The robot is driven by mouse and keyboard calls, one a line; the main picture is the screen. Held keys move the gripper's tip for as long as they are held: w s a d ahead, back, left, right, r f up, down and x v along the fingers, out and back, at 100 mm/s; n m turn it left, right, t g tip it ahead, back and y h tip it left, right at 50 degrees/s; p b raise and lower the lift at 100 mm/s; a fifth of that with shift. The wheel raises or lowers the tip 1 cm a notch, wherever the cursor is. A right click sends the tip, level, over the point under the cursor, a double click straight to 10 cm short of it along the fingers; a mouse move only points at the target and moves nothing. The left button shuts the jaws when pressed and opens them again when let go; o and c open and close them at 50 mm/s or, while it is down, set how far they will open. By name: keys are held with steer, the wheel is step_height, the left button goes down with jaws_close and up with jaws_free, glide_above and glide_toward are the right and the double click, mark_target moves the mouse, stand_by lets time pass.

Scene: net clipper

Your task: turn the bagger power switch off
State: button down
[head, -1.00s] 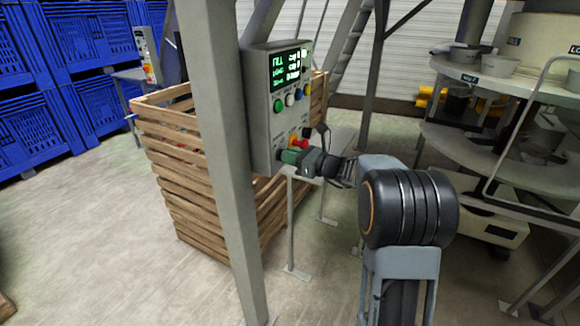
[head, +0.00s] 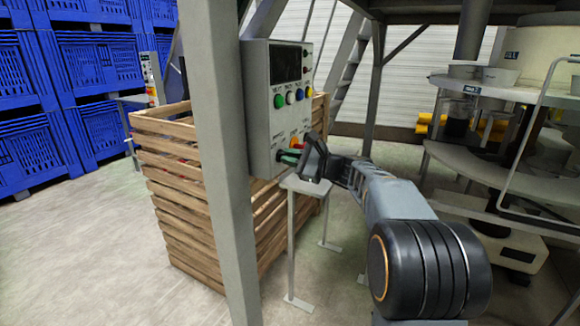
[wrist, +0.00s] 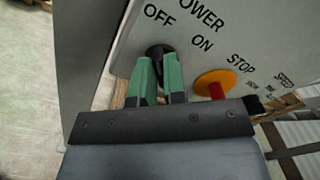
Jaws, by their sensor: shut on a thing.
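The grey control box (head: 258,125) hangs beside a grey post in the head view. Its screen (head: 286,65) is dark. The black power switch knob (wrist: 158,49) sits below the POWER label, with OFF at its upper left and ON to its right in the wrist view. My gripper (wrist: 159,72) has its green fingers shut on the knob. The fingers hide most of it, so its exact angle is hard to read. In the head view the gripper (head: 287,157) reaches the lower part of the box from the right.
The red stop button on its yellow plate (wrist: 216,83) is close to the right finger. Coloured buttons (head: 290,97) sit below the screen. The grey post (head: 217,150), a wooden crate (head: 180,200) and a small stand (head: 300,186) are close by.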

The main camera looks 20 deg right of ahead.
steer(key=shift+n+b, duration=0.3)
steer(key=shift+n, duration=0.1)
steer(key=c, duration=1.2)
jaws_free()
steer(key=v, duration=1.3)
steer(key=shift+s+d, duration=0.25)
steer(key=shift+d, duration=0.1)
